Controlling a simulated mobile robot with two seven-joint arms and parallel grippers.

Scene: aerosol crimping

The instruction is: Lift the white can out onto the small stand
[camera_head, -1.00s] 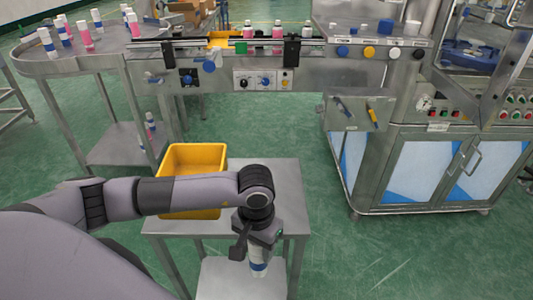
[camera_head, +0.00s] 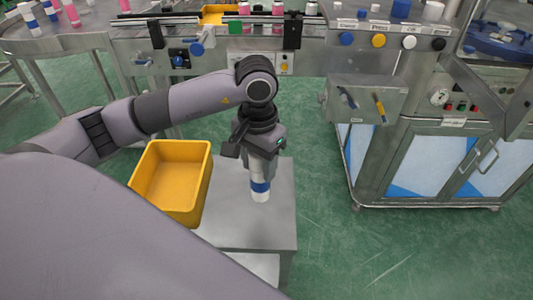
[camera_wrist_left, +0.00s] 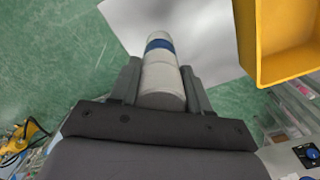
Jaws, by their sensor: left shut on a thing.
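The white can (camera_head: 260,194) with a blue band hangs below my left gripper (camera_head: 259,165), which is shut on it. In the left wrist view the can (camera_wrist_left: 160,70) lies between the two fingers, its banded end pointing away from the gripper. The small stand (camera_head: 265,228) is a grey metal table, and the can appears over its top in the head view. I cannot tell whether the can's lower end touches the top. My right gripper is out of view.
An open yellow crate (camera_head: 172,180) sits on the stand's left part, beside the can. A conveyor with knobs (camera_head: 265,62) runs behind. A steel machine cabinet (camera_head: 430,165) stands at the right. The stand's top in front of the can is clear.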

